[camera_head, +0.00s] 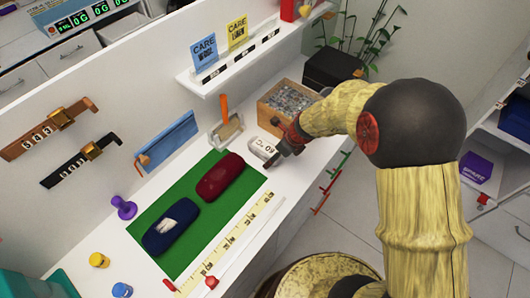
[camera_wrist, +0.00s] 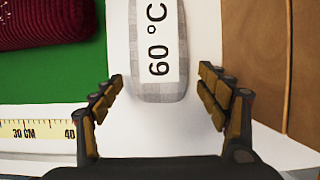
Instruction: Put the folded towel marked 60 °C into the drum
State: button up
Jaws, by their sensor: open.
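The folded towel marked 60 °C (camera_head: 262,147) lies on the white counter just right of the green mat. In the wrist view the grey towel (camera_wrist: 160,92) has a white label with black print, and its far end is cut off. My gripper (camera_head: 274,161) is low at the towel's near end. In the wrist view my gripper (camera_wrist: 163,77) is open, with one finger on each side of the towel's near end and gaps between. I cannot tell how high the fingertips are. I cannot make out a drum in either view.
A green mat (camera_head: 165,208) holds a dark red roll (camera_head: 220,177) and a navy roll (camera_head: 171,230). A yellow ruler (camera_head: 228,240) lies along its front. A wooden box (camera_head: 272,107) stands close behind my gripper. A white shelf (camera_head: 215,83) hangs above the counter.

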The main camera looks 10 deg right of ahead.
jog(key=shift+f, duration=0.1)
jog(key=shift+c, duration=1.3)
jog(key=c, duration=1.1)
